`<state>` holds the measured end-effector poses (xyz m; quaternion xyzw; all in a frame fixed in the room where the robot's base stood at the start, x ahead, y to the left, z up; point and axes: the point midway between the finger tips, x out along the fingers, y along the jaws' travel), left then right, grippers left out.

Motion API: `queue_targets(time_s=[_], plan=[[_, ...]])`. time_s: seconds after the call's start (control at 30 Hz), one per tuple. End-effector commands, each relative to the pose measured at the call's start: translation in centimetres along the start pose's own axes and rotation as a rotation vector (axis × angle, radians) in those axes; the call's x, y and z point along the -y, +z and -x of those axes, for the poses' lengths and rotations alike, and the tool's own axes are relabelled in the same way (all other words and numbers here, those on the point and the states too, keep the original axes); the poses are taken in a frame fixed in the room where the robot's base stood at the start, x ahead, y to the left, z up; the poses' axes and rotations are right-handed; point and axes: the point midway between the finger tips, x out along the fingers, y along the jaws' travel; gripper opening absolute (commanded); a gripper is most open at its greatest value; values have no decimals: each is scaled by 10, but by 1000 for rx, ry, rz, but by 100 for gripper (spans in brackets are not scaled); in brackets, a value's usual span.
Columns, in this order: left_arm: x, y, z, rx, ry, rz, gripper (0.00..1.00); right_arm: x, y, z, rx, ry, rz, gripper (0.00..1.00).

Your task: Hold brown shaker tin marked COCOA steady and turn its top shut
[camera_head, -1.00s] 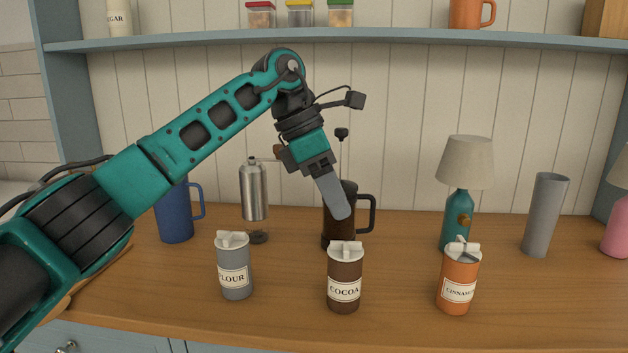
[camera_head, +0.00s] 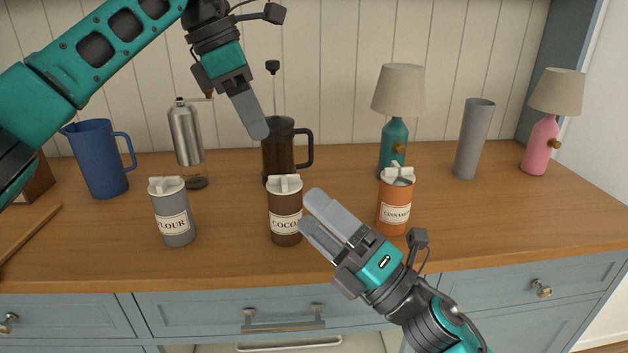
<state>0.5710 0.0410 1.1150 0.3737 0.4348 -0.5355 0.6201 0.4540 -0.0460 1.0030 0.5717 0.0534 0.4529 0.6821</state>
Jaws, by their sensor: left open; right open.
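The brown shaker tin marked COCOA (camera_head: 285,208) stands upright on the wooden counter, in the middle. Its white top (camera_head: 285,184) has a raised grip bar; I cannot tell from here how far it is turned. My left gripper (camera_head: 256,122) is open and empty, pointing down above and behind the tin, in front of the dark press pot. My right gripper (camera_head: 312,215) is open and empty, just to the right of the tin. Its fingers point toward the tin and partly cover its right edge or come very near it.
A grey FLOUR tin (camera_head: 173,212) stands left of the cocoa tin and an orange CINNAMON tin (camera_head: 395,202) right. Behind are a blue jug (camera_head: 98,160), a metal grinder (camera_head: 186,135), a dark press pot (camera_head: 278,150), a teal lamp (camera_head: 393,140) and a grey vase (camera_head: 473,140).

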Motion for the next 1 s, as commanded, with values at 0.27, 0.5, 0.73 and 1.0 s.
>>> queue_targets(time_s=[0.27, 0.5, 0.73, 1.0], plan=[[0, 0, 0, 0, 0, 0, 43, 0, 32, -51, -259, -16, 684, 92], [0, 0, 0, 0, 0, 0, 43, 20, 62, -66, -411, -97, 1062, 92], [0, 0, 0, 0, 0, 0, 43, 51, 56, -54, -495, -142, 1122, 92], [0, 0, 0, 0, 0, 0, 43, 88, 40, -34, -493, -144, 1114, 92]])
